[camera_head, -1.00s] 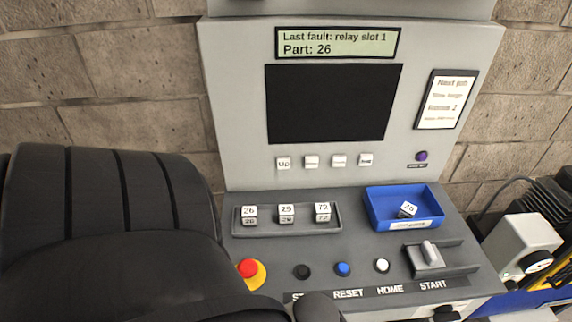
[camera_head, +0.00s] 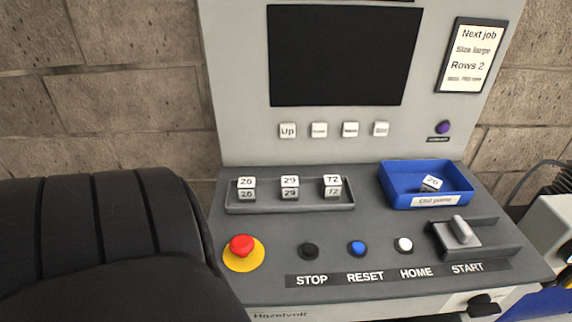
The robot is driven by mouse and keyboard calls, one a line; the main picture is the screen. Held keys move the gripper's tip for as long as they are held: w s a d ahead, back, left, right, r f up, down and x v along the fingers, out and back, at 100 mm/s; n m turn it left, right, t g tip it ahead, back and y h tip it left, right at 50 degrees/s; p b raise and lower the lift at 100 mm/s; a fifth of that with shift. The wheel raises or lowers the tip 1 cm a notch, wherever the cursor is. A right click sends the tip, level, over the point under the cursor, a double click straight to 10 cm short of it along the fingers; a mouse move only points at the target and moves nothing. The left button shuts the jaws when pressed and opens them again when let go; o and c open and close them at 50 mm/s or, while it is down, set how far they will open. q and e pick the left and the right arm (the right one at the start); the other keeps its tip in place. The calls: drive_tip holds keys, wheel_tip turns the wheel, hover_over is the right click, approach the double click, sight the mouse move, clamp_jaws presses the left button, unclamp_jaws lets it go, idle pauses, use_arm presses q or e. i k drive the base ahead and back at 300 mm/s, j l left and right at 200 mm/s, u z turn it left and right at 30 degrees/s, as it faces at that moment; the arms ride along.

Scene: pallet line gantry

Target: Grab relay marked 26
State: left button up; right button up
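A white-topped relay marked 26 (camera_head: 246,187) stands upright at the left end of the grey tray (camera_head: 290,209) on the console. Beside it in the same tray stand a relay marked 29 (camera_head: 290,187) and a relay marked 72 (camera_head: 333,186), with gaps between them. Another relay (camera_head: 431,183) lies tilted in the blue bin (camera_head: 456,187) to the right; its number looks like 26 or 20. The bin's front label is hard to read. Neither of my grippers shows in the view.
A red stop button (camera_head: 242,245) on a yellow base, black, blue and white buttons and a grey START lever (camera_head: 462,230) stand in front of the tray and bin. The upright panel (camera_head: 240,130) rises behind.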

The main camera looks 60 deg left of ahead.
sight(247, 186)
drive_tip(key=l+u, duration=0.1)
drive_tip(key=u, duration=0.35)
drive_tip(key=i+l+u, duration=0.1)
drive_tip(key=u, duration=0.4)
drive_tip(key=l+u, duration=0.1)
drive_tip(key=u, duration=0.35)
